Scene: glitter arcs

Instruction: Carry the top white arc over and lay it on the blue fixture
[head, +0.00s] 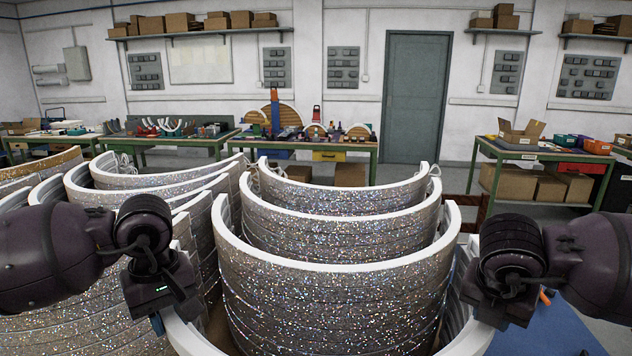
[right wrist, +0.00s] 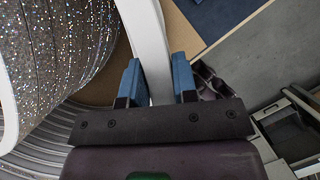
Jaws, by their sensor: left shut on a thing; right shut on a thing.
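The white arc (head: 190,341) is at the bottom of the head view, close to me, with its middle cut off by the frame edge. My left gripper (head: 158,322) is shut on its left side. My right gripper (head: 472,318) is shut on its right side. In the right wrist view, the blue fingers of the right gripper (right wrist: 159,82) stand on both sides of the white arc (right wrist: 149,45). I cannot make out for certain which thing is the blue fixture.
Stacks of glittering arcs with white rims (head: 330,265) stand right in front, with more stacks (head: 95,310) at the left. A blue mat (head: 555,335) lies on the floor at the lower right. Green workbenches (head: 345,146) and a door (head: 415,95) are at the back.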

